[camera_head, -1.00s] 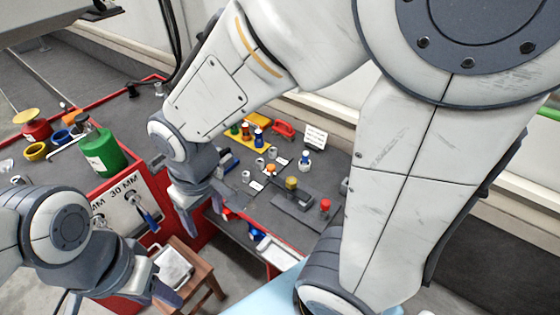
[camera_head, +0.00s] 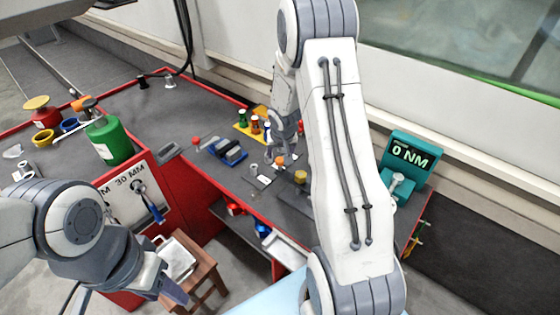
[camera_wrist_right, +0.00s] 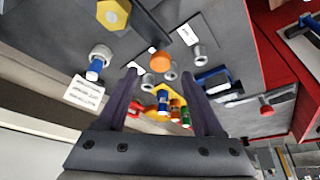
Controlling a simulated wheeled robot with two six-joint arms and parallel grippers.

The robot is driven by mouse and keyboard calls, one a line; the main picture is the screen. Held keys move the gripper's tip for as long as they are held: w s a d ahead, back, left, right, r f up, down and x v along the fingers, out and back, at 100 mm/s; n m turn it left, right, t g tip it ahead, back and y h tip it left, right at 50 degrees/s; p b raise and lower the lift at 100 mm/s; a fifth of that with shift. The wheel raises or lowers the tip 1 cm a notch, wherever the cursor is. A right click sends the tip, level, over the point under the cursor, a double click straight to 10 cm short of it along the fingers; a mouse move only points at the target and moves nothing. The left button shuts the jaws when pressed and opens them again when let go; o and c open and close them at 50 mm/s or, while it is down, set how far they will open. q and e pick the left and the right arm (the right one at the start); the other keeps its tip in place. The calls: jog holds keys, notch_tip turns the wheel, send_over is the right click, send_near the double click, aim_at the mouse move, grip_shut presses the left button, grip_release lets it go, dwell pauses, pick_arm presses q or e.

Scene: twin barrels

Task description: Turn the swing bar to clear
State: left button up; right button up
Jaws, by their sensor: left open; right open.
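No part is labelled as the swing bar. A thin dark bar with a red knob (camera_head: 196,141) sticks out left of a blue-and-black block (camera_head: 230,151) and may be it. The red knob (camera_wrist_right: 267,110) and block (camera_wrist_right: 214,82) also show at right in the right wrist view. My right gripper (camera_wrist_right: 160,78) is open and empty, with an orange-topped piece (camera_wrist_right: 160,61) seen between its fingertips. In the head view it is partly hidden over the bench, right of the block. My left gripper (camera_head: 176,290) is low at left, open, away from the bench top.
Coloured bottles in a yellow rack (camera_head: 250,126) stand behind the block. A yellow knob (camera_head: 301,176) is near my right arm. A teal display reading 0 NM (camera_head: 408,160) stands at right. A green bottle (camera_head: 109,140) is at left; a wooden stool (camera_head: 205,270) is below.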

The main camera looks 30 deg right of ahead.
aim_at(280, 159)
jog(key=b+x, duration=0.1)
jog(key=x, duration=0.3)
jog(key=shift+f, duration=0.15)
grip_shut()
dwell(1.3)
